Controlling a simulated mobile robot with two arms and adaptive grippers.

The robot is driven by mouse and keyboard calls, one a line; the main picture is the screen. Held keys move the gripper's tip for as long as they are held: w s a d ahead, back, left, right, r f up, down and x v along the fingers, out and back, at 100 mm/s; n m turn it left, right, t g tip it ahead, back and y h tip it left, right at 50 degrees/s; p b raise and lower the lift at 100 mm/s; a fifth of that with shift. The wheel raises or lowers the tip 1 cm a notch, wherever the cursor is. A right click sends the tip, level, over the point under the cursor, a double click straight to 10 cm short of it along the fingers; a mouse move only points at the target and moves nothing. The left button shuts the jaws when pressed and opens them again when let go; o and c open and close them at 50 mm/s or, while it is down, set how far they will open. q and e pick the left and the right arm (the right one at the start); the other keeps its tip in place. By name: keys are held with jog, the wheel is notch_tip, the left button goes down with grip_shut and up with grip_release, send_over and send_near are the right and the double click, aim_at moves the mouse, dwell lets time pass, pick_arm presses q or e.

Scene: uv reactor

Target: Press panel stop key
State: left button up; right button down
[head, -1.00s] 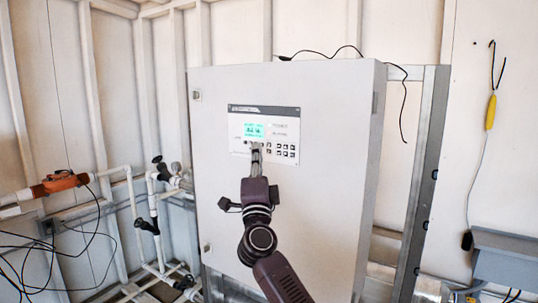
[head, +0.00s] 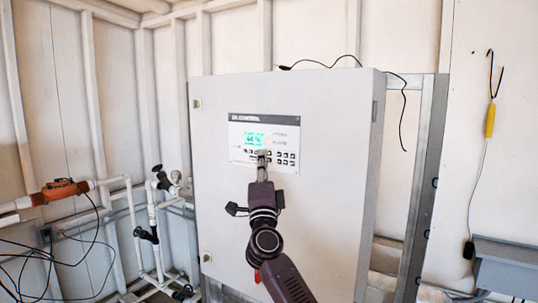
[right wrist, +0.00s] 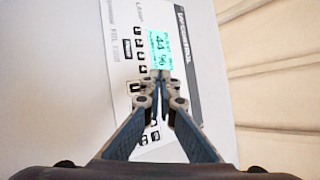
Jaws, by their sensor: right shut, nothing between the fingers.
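The control panel (head: 264,141) is a white plate with a dark header, a lit green display (head: 255,140) and rows of small dark keys (head: 286,158), on the front of a large grey cabinet (head: 315,215). My right gripper (head: 262,155) is shut and empty, its tips in front of the panel just below the display. In the right wrist view the panel (right wrist: 122,40) appears turned sideways, and the shut fingertips (right wrist: 160,75) overlap the edge of the display (right wrist: 163,45). The fingers hide some keys. I cannot tell whether the tips touch the panel or which key is the stop key.
White pipes with black valve handles (head: 146,232) and an orange fitting (head: 60,190) stand left of the cabinet. Loose black cables hang at the far left. A metal frame (head: 425,190) and a grey box (head: 506,262) are on the right.

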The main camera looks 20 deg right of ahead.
dwell(0.8)
jog(key=shift+w+d, duration=0.25)
jog(key=shift+d, duration=0.05)
jog(key=shift+w+d, duration=0.15)
jog(key=shift+d, duration=0.1)
dwell(0.5)
jog(key=shift+s+a+r+p, duration=0.1)
jog(key=shift+s+a+p, duration=0.3)
jog(key=shift+p, duration=0.4)
jog(key=shift+s+a, duration=0.1)
jog(key=shift+a, duration=0.05)
